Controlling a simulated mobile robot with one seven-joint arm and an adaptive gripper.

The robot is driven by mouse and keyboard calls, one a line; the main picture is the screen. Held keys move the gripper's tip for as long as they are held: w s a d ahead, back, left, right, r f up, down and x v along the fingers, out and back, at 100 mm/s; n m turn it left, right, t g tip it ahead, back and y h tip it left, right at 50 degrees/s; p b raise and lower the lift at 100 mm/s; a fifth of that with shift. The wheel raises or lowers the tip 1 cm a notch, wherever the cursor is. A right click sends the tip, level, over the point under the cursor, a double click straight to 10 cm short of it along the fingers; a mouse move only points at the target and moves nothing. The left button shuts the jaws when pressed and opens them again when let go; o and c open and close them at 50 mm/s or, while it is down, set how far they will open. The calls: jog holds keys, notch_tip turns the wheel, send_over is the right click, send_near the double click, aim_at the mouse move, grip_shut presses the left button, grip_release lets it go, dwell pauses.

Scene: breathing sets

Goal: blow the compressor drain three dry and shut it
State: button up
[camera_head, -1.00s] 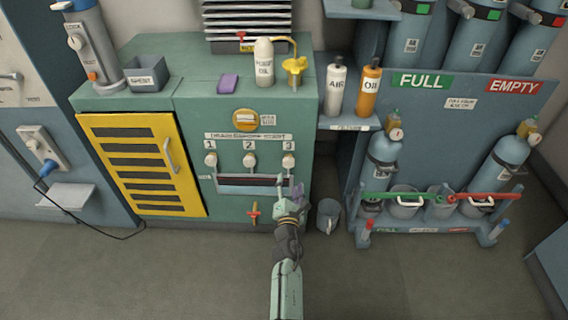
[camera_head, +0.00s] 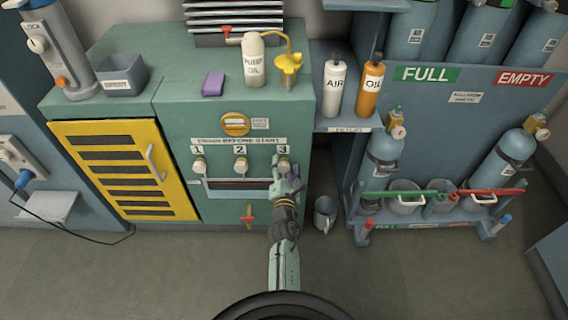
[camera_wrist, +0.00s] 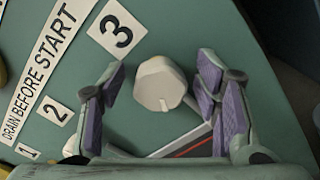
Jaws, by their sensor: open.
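Drain three's knob (camera_wrist: 160,83) is a round off-white knob with a small pointer ridge, beside the "3" label (camera_wrist: 116,29) on the green compressor panel. In the wrist view it sits between the purple-padded fingers of my open gripper (camera_wrist: 165,95), with a gap on each side. In the head view my gripper (camera_head: 286,178) is at the panel just below the "3" label, and it partly covers the knob (camera_head: 284,163). Knobs one (camera_head: 199,165) and two (camera_head: 241,165) are to the left. A framed dark slot (camera_head: 232,184) runs below the knobs, partly hidden by my gripper.
A red-handled valve (camera_head: 248,217) is low on the panel. The yellow louvred door (camera_head: 122,170) is on the left. The cylinder rack (camera_head: 430,232) is on the right. The floor in front is clear.

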jog(key=shift+s, duration=0.1)
jog(key=shift+c, duration=0.4)
jog(key=c, duration=1.1)
